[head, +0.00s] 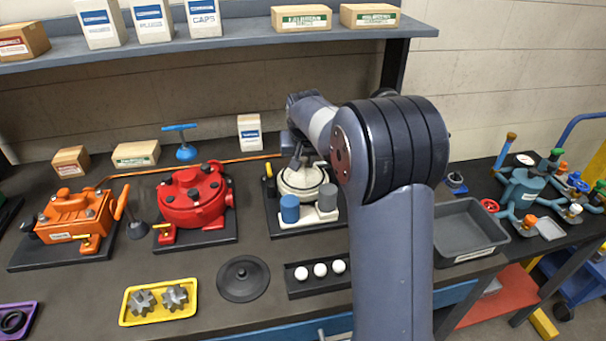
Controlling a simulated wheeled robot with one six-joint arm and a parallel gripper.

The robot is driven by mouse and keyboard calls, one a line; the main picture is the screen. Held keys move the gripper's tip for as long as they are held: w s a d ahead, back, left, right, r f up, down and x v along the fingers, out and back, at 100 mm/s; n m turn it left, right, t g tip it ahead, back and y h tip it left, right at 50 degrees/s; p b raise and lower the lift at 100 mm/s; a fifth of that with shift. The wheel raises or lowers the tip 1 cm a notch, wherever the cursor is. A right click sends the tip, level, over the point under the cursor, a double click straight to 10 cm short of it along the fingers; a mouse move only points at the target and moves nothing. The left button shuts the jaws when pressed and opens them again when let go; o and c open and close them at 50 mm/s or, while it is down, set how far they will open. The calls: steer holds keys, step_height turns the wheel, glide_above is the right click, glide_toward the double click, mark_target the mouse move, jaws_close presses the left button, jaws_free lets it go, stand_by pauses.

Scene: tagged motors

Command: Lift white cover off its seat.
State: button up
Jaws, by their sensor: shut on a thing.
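The white cover (303,178) is a round, pale piece on the white motor unit, right of the red motor. My gripper (298,163) is over the cover, its fingers small and dark in the head view, and is shut on it. My arm hides the right side of this unit. A blue cylinder (290,209) and a grey cylinder (327,198) stand on the unit's white base (308,219), in front of the cover. I cannot tell whether the cover touches its seat or is slightly raised.
A red motor (192,196) and an orange motor (75,216) stand to the left. A black disc (243,278), a yellow tray (157,315) with gears and a rack (304,287) of white balls lie in front. A grey bin (467,226) stands right of my arm.

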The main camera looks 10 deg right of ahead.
steer(key=shift+f, duration=0.1)
jaws_close()
step_height(320, 180, up, 13)
steer(key=p, duration=0.3)
stand_by(0.5)
